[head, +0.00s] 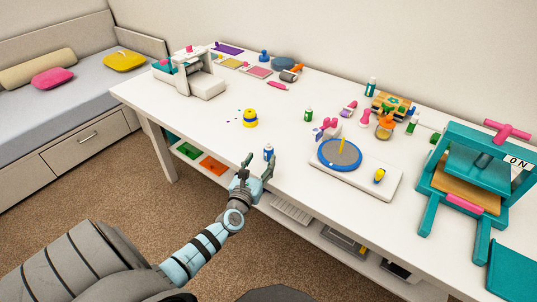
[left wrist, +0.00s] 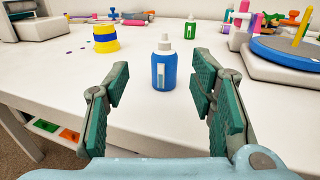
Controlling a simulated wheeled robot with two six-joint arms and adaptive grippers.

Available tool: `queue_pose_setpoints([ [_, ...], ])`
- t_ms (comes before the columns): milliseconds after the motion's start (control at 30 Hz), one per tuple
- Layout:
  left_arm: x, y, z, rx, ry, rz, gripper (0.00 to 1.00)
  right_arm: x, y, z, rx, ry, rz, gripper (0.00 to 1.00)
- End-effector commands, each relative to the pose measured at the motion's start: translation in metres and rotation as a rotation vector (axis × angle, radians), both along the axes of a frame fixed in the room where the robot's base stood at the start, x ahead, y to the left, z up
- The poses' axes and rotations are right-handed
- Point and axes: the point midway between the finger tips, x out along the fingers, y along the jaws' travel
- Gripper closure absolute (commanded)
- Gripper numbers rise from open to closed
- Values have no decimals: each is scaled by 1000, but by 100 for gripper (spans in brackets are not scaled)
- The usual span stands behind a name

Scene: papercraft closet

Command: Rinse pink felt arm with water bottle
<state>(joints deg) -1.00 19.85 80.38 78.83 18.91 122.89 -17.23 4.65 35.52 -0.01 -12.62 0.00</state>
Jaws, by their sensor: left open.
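A small blue bottle with a white cap (head: 268,153), likely the water bottle, stands upright near the table's front edge. It also shows in the left wrist view (left wrist: 164,68). My left gripper (head: 257,166) is open at the front edge, its fingers pointing toward the bottle. In the left wrist view the bottle stands centred just beyond the fingertips, apart from them. Several small pink pieces lie on the table, including one at the back (head: 278,85) and one left of the round blue-rimmed disc (head: 326,128). I cannot tell which is the pink felt arm. My right gripper is out of view.
The white table (head: 215,125) has a yellow-and-blue stacked piece (head: 250,118) left of the bottle and a green bottle (head: 308,115) behind it. A blue-rimmed disc on a white base (head: 336,154) and a teal press (head: 470,180) stand to the right. The table's middle left is mostly clear.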

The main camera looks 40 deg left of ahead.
Motion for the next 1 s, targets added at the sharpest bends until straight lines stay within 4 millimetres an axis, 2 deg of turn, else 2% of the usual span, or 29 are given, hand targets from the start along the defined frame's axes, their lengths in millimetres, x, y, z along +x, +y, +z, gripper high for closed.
queue_pose_setpoints([
  [200,40,9,-6,1,-1,0,49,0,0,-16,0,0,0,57],
  [467,45,11,-4,2,2,-1,49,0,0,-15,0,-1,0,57],
  [733,45,11,-4,2,2,-1,93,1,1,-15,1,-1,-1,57],
  [800,45,11,-4,2,2,-1,96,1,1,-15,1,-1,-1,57],
  [1000,45,11,-2,2,2,-1,96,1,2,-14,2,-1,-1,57],
])
